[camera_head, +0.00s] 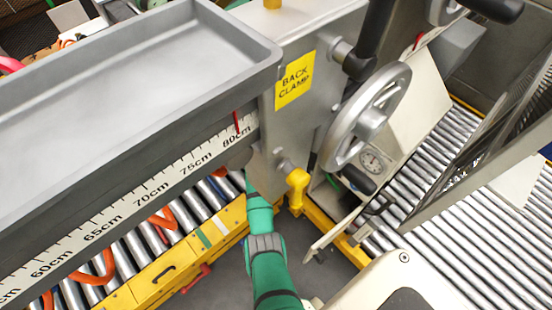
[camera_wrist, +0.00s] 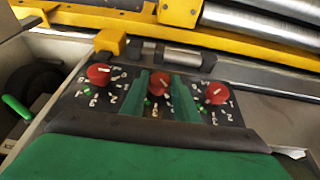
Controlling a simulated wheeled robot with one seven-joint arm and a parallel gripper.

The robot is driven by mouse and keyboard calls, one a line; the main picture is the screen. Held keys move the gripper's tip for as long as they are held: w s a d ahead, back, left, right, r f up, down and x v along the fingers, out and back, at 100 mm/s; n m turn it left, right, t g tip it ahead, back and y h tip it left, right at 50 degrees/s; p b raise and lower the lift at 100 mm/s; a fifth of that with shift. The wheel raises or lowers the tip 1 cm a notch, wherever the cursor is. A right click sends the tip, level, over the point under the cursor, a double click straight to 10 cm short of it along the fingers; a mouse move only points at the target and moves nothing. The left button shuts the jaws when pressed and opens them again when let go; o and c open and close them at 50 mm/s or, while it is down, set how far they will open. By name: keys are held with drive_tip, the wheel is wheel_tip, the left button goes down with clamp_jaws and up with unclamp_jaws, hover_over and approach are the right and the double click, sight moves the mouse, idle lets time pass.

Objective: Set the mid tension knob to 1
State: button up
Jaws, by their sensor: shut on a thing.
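Three red knobs sit in a row on a black dial panel (camera_wrist: 82,100) in the wrist view. The mid tension knob (camera_wrist: 159,82) is the middle one, between the left knob (camera_wrist: 99,75) and the right knob (camera_wrist: 216,93). My gripper (camera_wrist: 160,90) has one green finger on each side of the middle knob and is shut on it. The knob has a pale pointer mark, but the setting it points to is too small to read surely. The fingers hide part of its dial numbers. In the head view the knobs and fingertips are hidden beneath the machine.
A yellow knob (camera_wrist: 110,42) and a metal cylinder (camera_wrist: 183,58) stand just behind the panel, close to my fingers. A handwheel (camera_head: 368,116), a grey tray (camera_head: 130,75) and a ruler bar (camera_head: 150,187) surround my arm in the head view. Roller conveyors (camera_head: 480,215) lie below.

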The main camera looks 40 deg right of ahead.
drive_tip(key=shift+w+n+g, duration=0.15)
drive_tip(key=shift+g, duration=0.55)
drive_tip(key=shift+w+n+g, duration=0.15)
drive_tip(key=shift+g, duration=0.55)
drive_tip(key=shift+f+g, duration=0.1)
drive_tip(key=shift+g, duration=0.5)
drive_tip(key=o, duration=1)
drive_tip(key=shift+o, duration=0.2)
drive_tip(key=v, duration=1)
drive_tip(key=shift+a+r, duration=0.3)
drive_tip(key=shift+a, duration=0.05)
drive_tip(key=shift+w, duration=0.15)
